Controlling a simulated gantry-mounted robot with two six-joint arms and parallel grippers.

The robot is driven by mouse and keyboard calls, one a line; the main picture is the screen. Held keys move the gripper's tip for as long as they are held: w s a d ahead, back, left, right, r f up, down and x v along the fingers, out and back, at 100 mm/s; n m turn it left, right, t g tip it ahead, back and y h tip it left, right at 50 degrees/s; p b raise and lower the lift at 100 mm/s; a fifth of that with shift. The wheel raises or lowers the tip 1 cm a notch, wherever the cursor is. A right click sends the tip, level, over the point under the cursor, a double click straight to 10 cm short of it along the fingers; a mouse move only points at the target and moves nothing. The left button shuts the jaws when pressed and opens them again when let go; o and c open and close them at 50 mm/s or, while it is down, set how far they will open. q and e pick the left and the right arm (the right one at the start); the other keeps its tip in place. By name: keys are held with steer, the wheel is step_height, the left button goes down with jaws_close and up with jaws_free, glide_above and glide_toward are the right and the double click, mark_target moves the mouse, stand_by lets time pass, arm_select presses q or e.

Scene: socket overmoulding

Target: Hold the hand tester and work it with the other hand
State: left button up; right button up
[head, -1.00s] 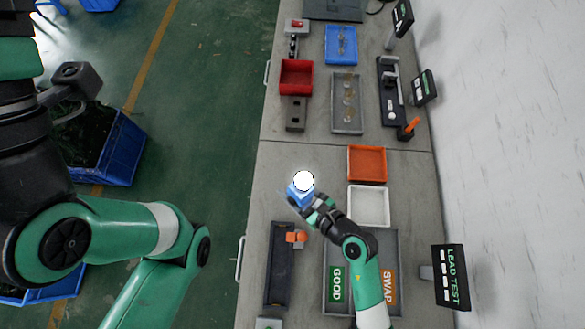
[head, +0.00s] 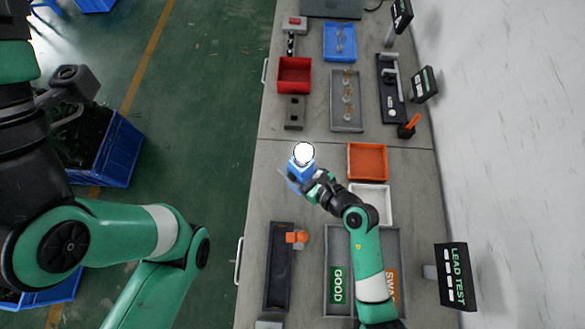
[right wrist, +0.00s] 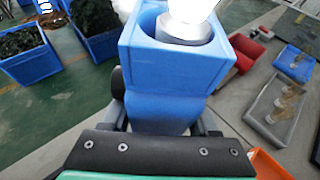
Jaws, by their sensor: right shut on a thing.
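The hand tester is a blue block-shaped device (head: 302,164) with a glowing white bulb (head: 304,152) at its top end. My right gripper (head: 304,180) is shut on it and holds it over the bench. In the right wrist view the tester's blue body (right wrist: 170,75) fills the middle, with the bulb seated in a round socket at its top. A dark round part shows at its left side there. My left arm is folded at the left of the head view, over the floor, and its gripper cannot be seen.
An orange tray (head: 384,162) and a white tray (head: 386,204) lie right of the tester. The bench left of the tester is clear.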

arm_select(q)
step_height(320, 180, down, 4)
steer(key=b, duration=0.4)
steer(key=shift+f, duration=0.25)
arm_select(e)
steer(key=w, duration=0.7)
steer(key=shift+w, duration=0.25)
arm_select(q)
steer(key=shift+f+b, duration=0.1)
steer(key=shift+b, duration=0.2)
step_height(320, 180, down, 10)
steer(key=b, duration=0.9)
steer(key=shift+r+b, duration=0.2)
steer(key=shift+b, duration=0.1)
arm_select(e)
step_height(320, 180, down, 12)
steer(key=shift+f, duration=0.25)
steer(key=shift+f, duration=0.15)
stand_by(0.4)
arm_select(q)
jaws_close()
stand_by(0.3)
